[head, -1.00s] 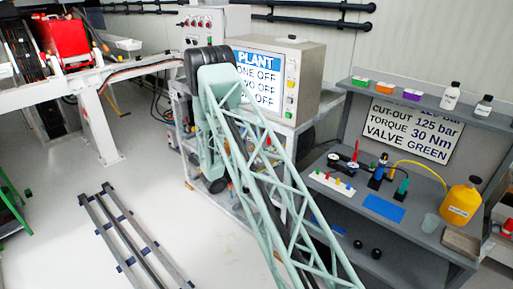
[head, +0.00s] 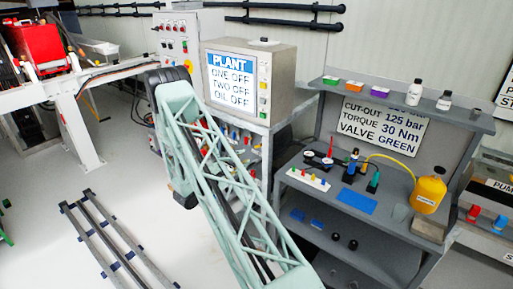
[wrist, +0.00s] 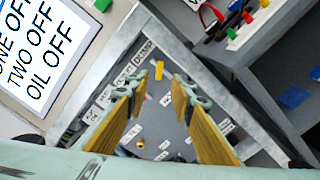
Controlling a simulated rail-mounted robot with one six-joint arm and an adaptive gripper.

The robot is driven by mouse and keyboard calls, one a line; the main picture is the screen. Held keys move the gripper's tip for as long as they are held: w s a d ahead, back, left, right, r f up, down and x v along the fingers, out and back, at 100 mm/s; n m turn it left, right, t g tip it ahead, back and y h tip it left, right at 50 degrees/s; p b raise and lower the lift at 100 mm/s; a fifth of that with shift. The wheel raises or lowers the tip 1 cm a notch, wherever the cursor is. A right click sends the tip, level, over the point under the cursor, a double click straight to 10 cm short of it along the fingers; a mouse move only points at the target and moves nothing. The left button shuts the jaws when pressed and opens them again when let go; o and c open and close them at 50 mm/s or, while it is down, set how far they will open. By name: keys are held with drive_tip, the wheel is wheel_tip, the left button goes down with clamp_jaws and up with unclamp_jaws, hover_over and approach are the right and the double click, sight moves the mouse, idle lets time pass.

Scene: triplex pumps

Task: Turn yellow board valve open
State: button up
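A small yellow valve handle (wrist: 159,70) stands on a grey labelled board (wrist: 175,128) in the wrist view, near a label reading DUMP. My gripper (wrist: 160,84) is open, its two yellow-faced fingers apart. The handle shows in line with the gap between the fingertips. Nothing is held, and I cannot tell how far the tips are from the board. A small brass-coloured fitting (wrist: 141,143) also shows on the board between the fingers. In the head view, my lattice arm hides much of the area below the sign cabinet, and my gripper cannot be made out.
The cabinet (head: 278,75) with the PLANT sign (head: 231,80) stands above the board. To the right is a grey bench (head: 300,205) with coloured fittings, a yellow jug (head: 429,190) and a shelf of bottles. Rails lie on open floor at the left.

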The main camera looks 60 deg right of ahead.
sight(258, 146)
drive_tip(key=shift+s+d, duration=0.2)
drive_tip(key=shift+d, duration=3.25)
drive_tip(key=shift+s+d, duration=0.15)
drive_tip(key=shift+d, duration=3.25)
clamp_jaws()
